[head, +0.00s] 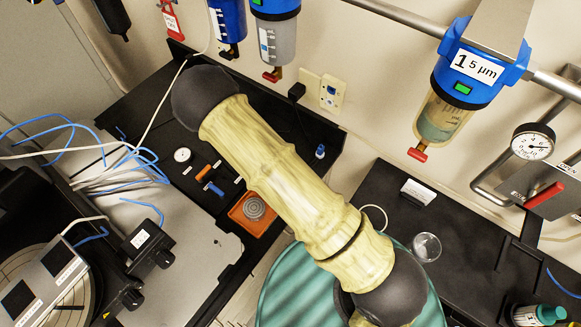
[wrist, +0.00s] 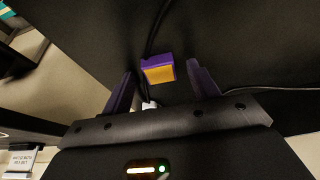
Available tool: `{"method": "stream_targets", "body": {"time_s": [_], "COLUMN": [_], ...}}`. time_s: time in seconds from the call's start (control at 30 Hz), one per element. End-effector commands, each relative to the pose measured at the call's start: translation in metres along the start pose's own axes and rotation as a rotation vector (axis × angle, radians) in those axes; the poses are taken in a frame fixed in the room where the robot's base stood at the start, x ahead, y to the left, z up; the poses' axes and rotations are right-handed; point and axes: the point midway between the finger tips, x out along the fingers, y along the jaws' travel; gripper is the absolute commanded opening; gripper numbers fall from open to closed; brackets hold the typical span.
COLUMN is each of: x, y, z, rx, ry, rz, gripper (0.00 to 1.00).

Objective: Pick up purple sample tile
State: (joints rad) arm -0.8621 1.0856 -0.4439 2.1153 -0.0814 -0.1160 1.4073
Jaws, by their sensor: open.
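The purple sample tile (wrist: 158,70) shows in the wrist view as a small block with a purple edge and a yellow-orange face, against a black surface. My gripper (wrist: 160,76) is open, with one dark purple finger to the left of the tile and one to the right. There is a visible gap on each side, so neither finger appears to touch it. How far the tile lies beyond the fingertips is hard to tell. In the head view I cannot make out the tile or my gripper; my arm covers the middle of that picture.
A dark cable (wrist: 157,30) runs close behind the tile, and a thin pale cable (wrist: 265,89) lies to the right. In the head view a black bench (head: 385,190) is at right, with a glass dish (head: 427,247). An orange tray (head: 252,213) sits left of my arm.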

Motion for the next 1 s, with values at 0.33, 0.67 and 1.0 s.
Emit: {"method": "stream_targets", "body": {"time_s": [0.33,0.67,1.0], "x": [0.0016,0.0014,0.0013], "y": [-0.0002,-0.0001,-0.0001], "z": [0.0,-0.0001,-0.0001], "rx": [0.0,0.0,0.0], "ry": [0.0,0.0,0.0], "rz": [-0.001,-0.001,-0.001], "gripper": [0.6,0.36,0.12]}}
